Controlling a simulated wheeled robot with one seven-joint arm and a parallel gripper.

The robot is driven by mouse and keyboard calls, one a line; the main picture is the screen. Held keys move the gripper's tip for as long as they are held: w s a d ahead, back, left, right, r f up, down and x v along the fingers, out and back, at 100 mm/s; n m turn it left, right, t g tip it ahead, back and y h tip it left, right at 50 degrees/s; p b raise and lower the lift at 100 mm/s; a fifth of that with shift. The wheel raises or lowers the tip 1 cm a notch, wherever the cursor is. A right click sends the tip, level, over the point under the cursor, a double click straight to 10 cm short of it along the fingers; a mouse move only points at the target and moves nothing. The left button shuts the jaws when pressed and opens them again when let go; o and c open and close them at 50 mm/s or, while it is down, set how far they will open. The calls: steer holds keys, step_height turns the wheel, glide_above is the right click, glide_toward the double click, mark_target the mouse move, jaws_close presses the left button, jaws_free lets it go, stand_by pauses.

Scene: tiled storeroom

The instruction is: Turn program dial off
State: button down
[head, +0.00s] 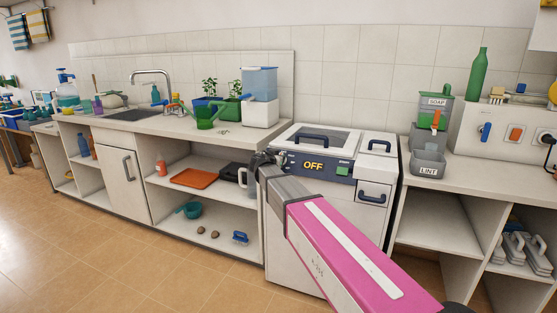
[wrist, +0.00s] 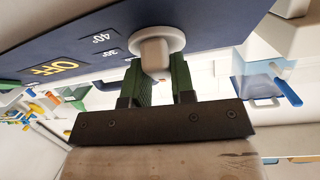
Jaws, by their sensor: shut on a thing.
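The program dial (wrist: 168,38) is a pale grey round knob with a raised grip, on the dark blue front panel of the white machine (head: 284,230). In the wrist view the grip sits between the green fingers of my gripper (wrist: 158,75), which is shut on it. In the head view my gripper (head: 265,158) is at the left end of the panel and hides the dial. A yellow OFF marking (wrist: 54,68) and small degree labels (wrist: 98,38) show near the dial. Which mark the dial points to cannot be told.
The machine has a windowed lid (head: 318,138) and a green button (head: 343,170). A counter with a sink (head: 137,114) and open shelves lies to the left. Another counter (head: 470,168) with soap and lint bins stands right. The floor (head: 130,265) in front is clear.

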steer(key=shift+s+n+y, duration=0.1)
steer(key=shift+n+y, duration=0.2)
steer(key=shift+n, duration=0.5)
steer(key=shift+n+t+y, duration=0.3)
steer(key=c, duration=1)
jaws_free()
steer(key=shift+o, duration=0.2)
steer(key=v, duration=1)
steer(key=shift+s+a, duration=0.15)
steer(key=shift+s, duration=0.2)
